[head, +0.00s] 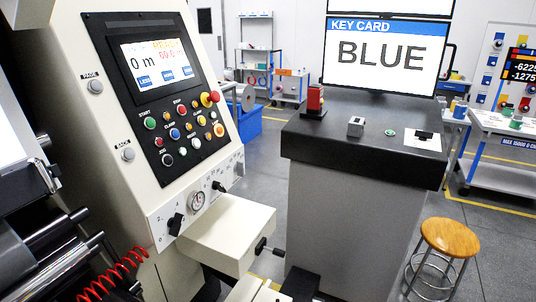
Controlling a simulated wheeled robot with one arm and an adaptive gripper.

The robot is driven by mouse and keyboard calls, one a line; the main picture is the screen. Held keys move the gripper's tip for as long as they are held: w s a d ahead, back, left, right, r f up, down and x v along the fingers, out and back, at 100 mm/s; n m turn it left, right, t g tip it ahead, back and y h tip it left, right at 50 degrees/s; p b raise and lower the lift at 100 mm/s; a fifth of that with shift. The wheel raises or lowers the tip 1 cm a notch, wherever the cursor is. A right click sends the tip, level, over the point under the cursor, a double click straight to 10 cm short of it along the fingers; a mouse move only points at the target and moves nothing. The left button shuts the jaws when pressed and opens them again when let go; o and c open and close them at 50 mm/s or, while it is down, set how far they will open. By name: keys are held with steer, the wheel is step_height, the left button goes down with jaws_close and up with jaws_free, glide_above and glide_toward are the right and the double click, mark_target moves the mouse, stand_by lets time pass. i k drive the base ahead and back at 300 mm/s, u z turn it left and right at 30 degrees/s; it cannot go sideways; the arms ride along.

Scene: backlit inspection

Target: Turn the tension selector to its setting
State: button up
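The slanted cream machine panel stands at the left in the head view. A black selector knob (175,224) sits on its lower face, with small markings around it that are too small to read. A second black knob or lever (218,186) sits further right on the same face, beyond a round gauge (197,201). I cannot tell which of the two is the tension selector, nor read where either points. I cannot make out my gripper in this view.
A cream box (228,236) with a black handle juts out below the panel. A screen (385,58) reads "KEY CARD BLUE" above a dark-topped counter (330,138). A red coiled hose (115,275) hangs at lower left. A stool (448,238) stands at right.

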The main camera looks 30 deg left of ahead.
mark_target(239, 168)
steer(key=i, duration=1.95)
steer(key=u, duration=2.75)
